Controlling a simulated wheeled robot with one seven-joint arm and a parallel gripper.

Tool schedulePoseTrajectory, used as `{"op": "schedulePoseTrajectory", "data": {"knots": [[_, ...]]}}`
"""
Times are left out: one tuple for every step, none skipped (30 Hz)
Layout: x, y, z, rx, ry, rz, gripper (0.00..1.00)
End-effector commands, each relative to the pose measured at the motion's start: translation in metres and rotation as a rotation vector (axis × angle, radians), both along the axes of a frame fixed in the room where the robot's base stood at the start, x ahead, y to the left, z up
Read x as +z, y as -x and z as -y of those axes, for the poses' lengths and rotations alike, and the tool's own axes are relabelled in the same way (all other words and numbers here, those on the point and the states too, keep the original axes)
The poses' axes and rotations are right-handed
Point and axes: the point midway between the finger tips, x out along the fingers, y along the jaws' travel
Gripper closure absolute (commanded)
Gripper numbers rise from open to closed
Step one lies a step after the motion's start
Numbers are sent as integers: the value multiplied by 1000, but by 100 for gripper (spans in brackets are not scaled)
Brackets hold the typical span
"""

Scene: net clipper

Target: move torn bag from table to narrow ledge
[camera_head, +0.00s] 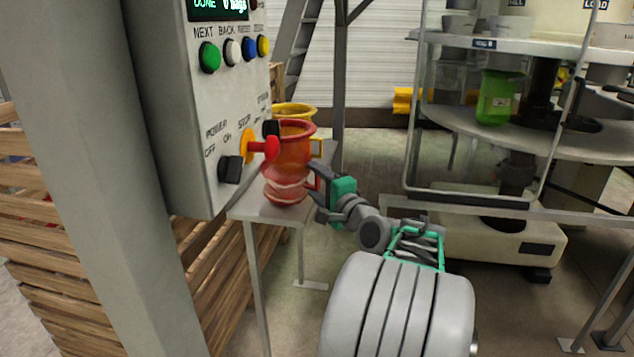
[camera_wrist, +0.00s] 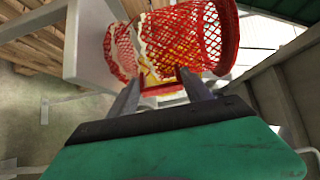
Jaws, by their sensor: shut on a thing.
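The torn bag (camera_head: 287,150) is red mesh with a wide rim, and a pale ragged tear runs round its lower part. It stands upright at the small grey table (camera_head: 255,208); whether its base touches the top is unclear. My gripper (camera_head: 314,182) reaches it from the right, with the fingers shut on its side. In the wrist view the bag (camera_wrist: 195,38) lies just beyond my fingertips (camera_wrist: 160,80), its tear facing left. The narrow ledge may be the grey rail (camera_head: 575,216) at right, but I cannot be sure.
A yellow bag (camera_head: 296,110) stands close behind the torn one. The control box (camera_head: 232,120) with its projecting red knob is close at left. A round machine with a green bag (camera_head: 497,98) stands at right. Open floor lies between table and machine.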

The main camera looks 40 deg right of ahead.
Motion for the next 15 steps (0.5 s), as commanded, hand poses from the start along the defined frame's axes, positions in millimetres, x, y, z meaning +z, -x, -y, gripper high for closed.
{"op": "schedulePoseTrajectory", "data": {"knots": [[0, 0, 0, 0, 0, 0, 91], [-1, 0, 0, 0, 0, 0, 91], [-1, 0, 0, 0, 0, 0, 91], [-2, 0, 0, 0, 0, 0, 91], [-2, 0, 0, 0, 0, 0, 91], [-3, 0, 0, 0, 0, 0, 91], [-3, 0, 0, 0, 0, 0, 91], [-4, 0, 0, 0, 0, 0, 91], [-4, 0, 0, 0, 0, 0, 91], [-5, 0, 0, 0, 0, 0, 91], [-5, 0, 0, 0, 0, 0, 91], [-5, 0, 0, 0, 0, 0, 39], [-5, 0, 0, 0, 0, 0, 37], [-5, 0, 0, 0, 0, 0, 34], [-5, 0, 0, 0, 0, 0, 31]]}}
